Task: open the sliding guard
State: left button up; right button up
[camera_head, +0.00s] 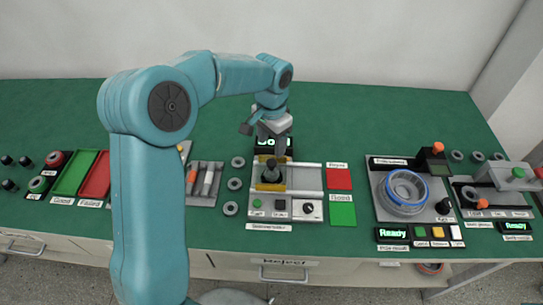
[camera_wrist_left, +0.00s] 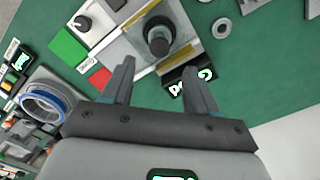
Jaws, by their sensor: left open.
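The sliding guard (camera_head: 273,187) appears as a pale panel with yellow edge strips on the left part of the middle station. In the left wrist view, a yellow strip (camera_wrist_left: 181,57) marks its near edge. A dark upright post with a round base (camera_head: 270,175) stands at the guard; it also shows in the wrist view (camera_wrist_left: 158,38). I cannot tell whether the post is fixed to the guard or stands under it. My left gripper (camera_head: 264,132) is open and empty, behind the station and above its lit display. Its fingers (camera_wrist_left: 159,70) point toward the post, apart from it. My right gripper is out of view.
The station's rails and bare bed (camera_head: 305,178) extend right of the guard. Red (camera_head: 339,179) and green (camera_head: 342,214) pads lie beyond. Grey rings (camera_head: 235,184) lie to the left. A station with a blue-rimmed ring (camera_head: 405,190) stands further right. The green table behind is clear.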

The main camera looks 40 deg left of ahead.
aim_at(272, 162)
pick_arm(q)
notch_tip(272, 162, down, 6)
jog(key=shift+d+f, duration=0.1)
jog(key=shift+f, duration=0.05)
jog(key=shift+f+p, duration=0.3)
jog(key=shift+f, duration=0.2)
jog(key=shift+c, duration=0.3)
grip_shut()
jog(key=w+d, duration=0.1)
jog(key=d, duration=0.1)
jog(key=w+d, duration=0.3)
jog(key=d, duration=0.2)
jog(key=shift+w+d+b, duration=0.1)
jog(key=shift+w+b, duration=0.2)
jog(key=shift+b, duration=0.05)
jog(key=shift+o, duration=0.3)
grip_release()
